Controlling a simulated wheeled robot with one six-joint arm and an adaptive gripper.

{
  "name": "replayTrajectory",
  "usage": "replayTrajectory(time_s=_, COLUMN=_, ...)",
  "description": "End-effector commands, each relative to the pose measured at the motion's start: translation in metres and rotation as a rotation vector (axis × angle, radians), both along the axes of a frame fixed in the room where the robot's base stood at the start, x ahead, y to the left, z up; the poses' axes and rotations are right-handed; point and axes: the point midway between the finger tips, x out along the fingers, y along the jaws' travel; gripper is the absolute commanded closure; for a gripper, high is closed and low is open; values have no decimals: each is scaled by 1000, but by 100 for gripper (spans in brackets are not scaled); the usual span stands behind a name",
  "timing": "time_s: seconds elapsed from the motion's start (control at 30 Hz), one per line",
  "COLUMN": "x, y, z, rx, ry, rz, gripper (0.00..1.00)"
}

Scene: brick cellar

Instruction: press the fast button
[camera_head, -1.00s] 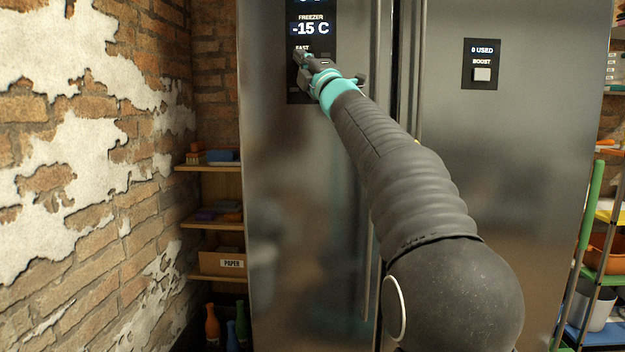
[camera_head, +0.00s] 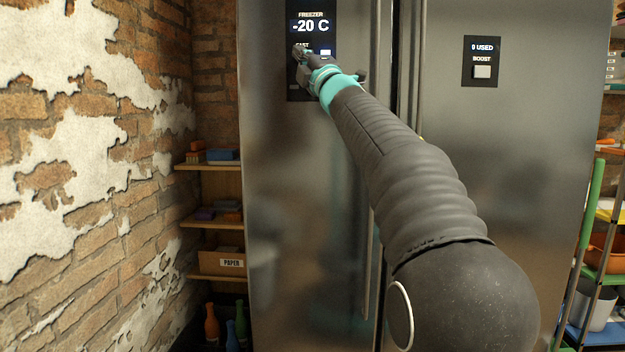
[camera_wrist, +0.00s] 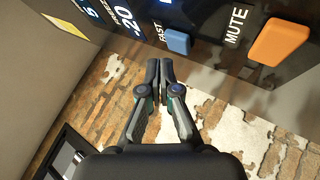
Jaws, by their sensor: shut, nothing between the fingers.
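The freezer control panel (camera_head: 310,27) is on the upper left fridge door and reads -20 C. In the wrist view a blue button (camera_wrist: 178,41) sits right beside the FAST label. My gripper (camera_wrist: 160,64) is shut and empty, its fingertips close to the blue button and just below it in that view. I cannot tell whether they touch it. In the head view my gripper (camera_head: 300,54) is over the panel's left part and hides part of it. A small pale-blue lit patch (camera_head: 326,52) shows right of the FAST label.
An orange button (camera_wrist: 278,42) beside the MUTE label is close by on the same panel. The right door has a second panel with a BOOST button (camera_head: 481,72). A small wooden shelf (camera_head: 208,167) stands left of the fridge, against a brick wall.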

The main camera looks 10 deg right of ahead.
Motion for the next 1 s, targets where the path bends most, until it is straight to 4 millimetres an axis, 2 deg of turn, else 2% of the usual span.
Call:
replayTrajectory(time_s=0.23, x=-4, y=2, z=-1, rx=0, ry=-1, rz=0, gripper=100)
replayTrajectory(time_s=0.8, x=-50, y=17, z=-1, rx=0, ry=-1, rz=1, gripper=100)
replayTrajectory(time_s=1.0, x=-57, y=19, z=0, rx=0, ry=1, rz=0, gripper=100)
